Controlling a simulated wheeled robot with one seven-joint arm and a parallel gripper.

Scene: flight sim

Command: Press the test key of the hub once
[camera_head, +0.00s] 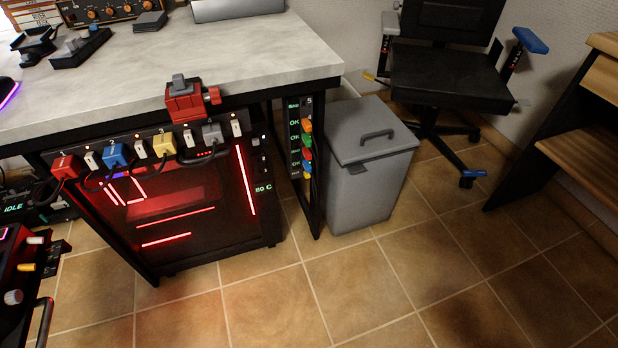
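No part is plainly marked as the hub or its test key. A dark strip (140,148) along the table's front edge holds red (66,167), blue (115,154), yellow (163,144) and grey (212,133) plugs, with small white switches between them. A narrow upright panel (294,130) on the table's right leg has small green displays, some reading OK, and coloured plugs or keys (306,142) on its right side. Lettering on the keys is too small to read. My gripper is not in view.
The grey-topped table (250,55) carries a red vise (186,100) at its front edge. A dark, red-lit cabinet (190,215) stands below. A grey lidded bin (370,175) stands right of the panel, with a chair (445,80) behind. Tiled floor (390,285) in front is clear.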

